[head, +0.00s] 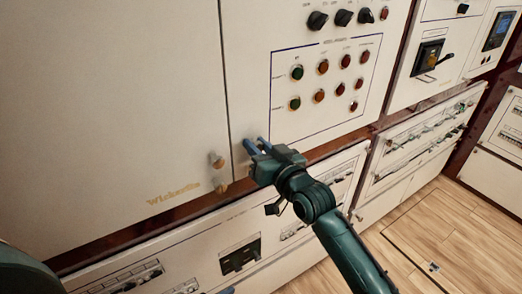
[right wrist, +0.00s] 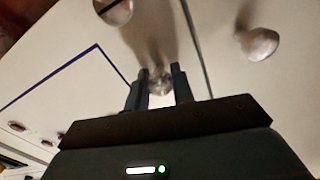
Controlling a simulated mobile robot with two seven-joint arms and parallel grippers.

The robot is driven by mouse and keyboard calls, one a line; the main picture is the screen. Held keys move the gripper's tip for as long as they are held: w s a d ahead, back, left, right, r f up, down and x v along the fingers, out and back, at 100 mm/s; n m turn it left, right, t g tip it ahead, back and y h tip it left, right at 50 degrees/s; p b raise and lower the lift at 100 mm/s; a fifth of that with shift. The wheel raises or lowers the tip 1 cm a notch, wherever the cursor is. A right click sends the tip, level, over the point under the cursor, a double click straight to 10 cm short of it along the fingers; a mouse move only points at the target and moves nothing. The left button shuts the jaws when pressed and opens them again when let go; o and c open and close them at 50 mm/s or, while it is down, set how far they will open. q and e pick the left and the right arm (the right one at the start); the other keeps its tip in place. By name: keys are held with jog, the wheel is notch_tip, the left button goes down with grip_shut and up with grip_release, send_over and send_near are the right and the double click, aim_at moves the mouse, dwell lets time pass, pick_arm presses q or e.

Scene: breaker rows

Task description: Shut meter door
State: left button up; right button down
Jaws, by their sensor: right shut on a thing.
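The cabinet door with the blue-outlined button panel (head: 290,60) stands right of a thin vertical seam in the head view; which door is the meter door is not readable. My right gripper (head: 256,146) is at its lower left corner, fingers pointing at the face. In the right wrist view my right gripper (right wrist: 160,88) is shut on a small round metal knob (right wrist: 160,80), which sits between the fingertips. The door looks nearly flush with its neighbour; any small gap cannot be told. My left gripper is not in view.
A large plain door (head: 110,90) lies left of the seam, with a metal knob (head: 217,160) near its lower right corner. Below are drawer-like panels with switches (head: 240,256). More breaker panels (head: 425,130) stand right. The wooden floor (head: 440,230) is clear at lower right.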

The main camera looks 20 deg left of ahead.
jog(key=shift+w+a+r, duration=0.15)
jog(key=shift+a+r, duration=0.1)
jog(key=shift+r, duration=0.15)
jog(key=c, duration=1.2)
grip_release()
jog(key=shift+o, duration=0.2)
jog(key=shift+s+d+f, duration=0.1)
jog(key=shift+s+f, duration=0.1)
jog(key=shift+s, duration=0.15)
jog(key=b+v, duration=0.1)
jog(key=v, duration=1.1)
jog(key=shift+d+f, duration=0.2)
jog(key=shift+d, duration=0.35)
jog(key=shift+w, duration=0.1)
